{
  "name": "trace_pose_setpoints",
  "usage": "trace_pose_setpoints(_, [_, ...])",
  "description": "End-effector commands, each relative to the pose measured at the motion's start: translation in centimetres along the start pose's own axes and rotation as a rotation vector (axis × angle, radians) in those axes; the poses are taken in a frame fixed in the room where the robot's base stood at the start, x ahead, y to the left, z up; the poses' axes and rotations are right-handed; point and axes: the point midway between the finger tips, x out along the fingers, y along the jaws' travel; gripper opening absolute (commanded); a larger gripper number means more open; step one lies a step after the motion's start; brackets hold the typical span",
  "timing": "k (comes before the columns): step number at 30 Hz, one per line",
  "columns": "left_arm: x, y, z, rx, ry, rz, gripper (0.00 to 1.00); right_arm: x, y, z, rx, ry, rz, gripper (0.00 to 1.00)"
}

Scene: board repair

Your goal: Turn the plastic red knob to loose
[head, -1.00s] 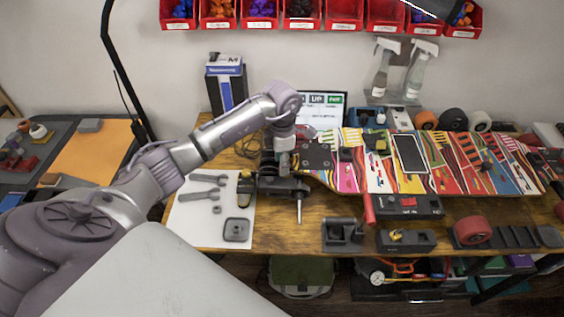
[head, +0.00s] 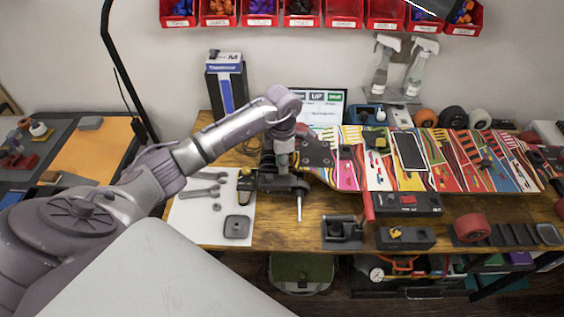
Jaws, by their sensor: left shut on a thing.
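My left gripper (head: 276,158) reaches down to the dark vise (head: 284,184) at the left end of the colourful board (head: 385,160). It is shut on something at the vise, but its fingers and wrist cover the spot. I cannot make out a red knob there. The vise has a thin metal bar (head: 299,208) pointing towards the front edge. My right gripper is not in view.
A white sheet with wrenches (head: 203,192) and a square grey part (head: 237,227) lies left of the vise. A red handle (head: 368,206) stands right of it. Black tool holders (head: 405,238) line the front edge. Spray bottles (head: 382,66) stand at the back.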

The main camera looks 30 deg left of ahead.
Motion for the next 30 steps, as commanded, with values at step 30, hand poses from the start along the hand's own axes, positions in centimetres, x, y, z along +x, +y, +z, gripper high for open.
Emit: trace_pose_setpoints(30, [-0.1, 0.1, 0.0, -0.75, -0.001, 0.002, 0.0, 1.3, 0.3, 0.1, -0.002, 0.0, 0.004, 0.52])
